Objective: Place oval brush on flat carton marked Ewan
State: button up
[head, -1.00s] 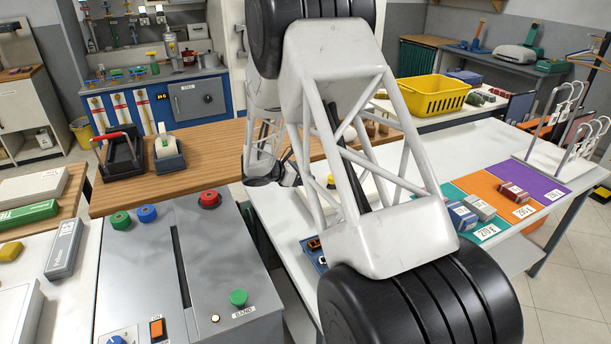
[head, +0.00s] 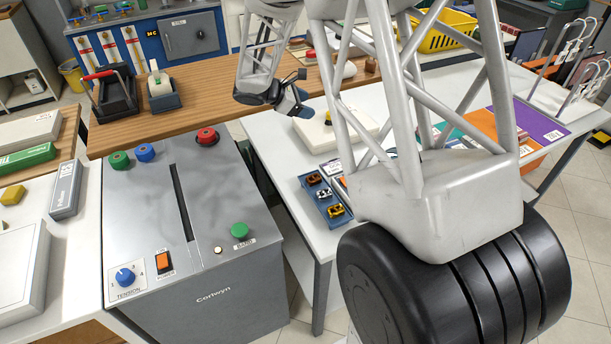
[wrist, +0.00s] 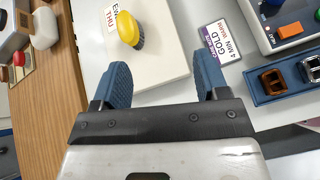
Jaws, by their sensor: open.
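The yellow oval brush (wrist: 129,30) lies on the flat white carton (wrist: 168,28) in the wrist view, close to a label that reads THU and part of Ewan. Its darker underside faces the carton. In the head view the brush (head: 328,117) is a small yellow spot on the carton (head: 356,128). My gripper (wrist: 163,66) is open and empty, its blue fingers spread over the near part of the carton. The brush is clear of the fingers, beyond the left fingertip. In the head view my gripper (head: 297,108) is beside the carton's left end.
A sign reading GOLD (wrist: 215,42) lies right of the carton. A blue tray (head: 326,197) holds small coloured clips. A grey machine (head: 200,230) stands left of the white table. A yellow basket (head: 445,35) is at the back. My arm hides part of the table.

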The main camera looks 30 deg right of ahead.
jog(key=s+a+r+m+y, duration=0.3)
jog(key=s+a+r+m, duration=0.15)
jog(key=s, duration=0.45)
jog(key=s+a+r+m+y, duration=0.2)
jog(key=s+a+r+m, duration=0.15)
jog(key=s+r, duration=0.4)
jog(key=s+a+m+t+y, duration=0.1)
jog(key=s+a+m+y, duration=0.2)
jog(key=s, duration=0.8)
jog(key=s+a+r+m+t+y, duration=0.1)
jog(key=s+a+m+t+y, duration=0.1)
jog(key=s+a, duration=0.6)
jog(key=s+m+y, duration=0.1)
jog(key=s, duration=0.3)
jog(key=shift+s+m+t, duration=0.2)
jog(key=shift+m+t, duration=0.1)
jog(key=shift+r, duration=0.1)
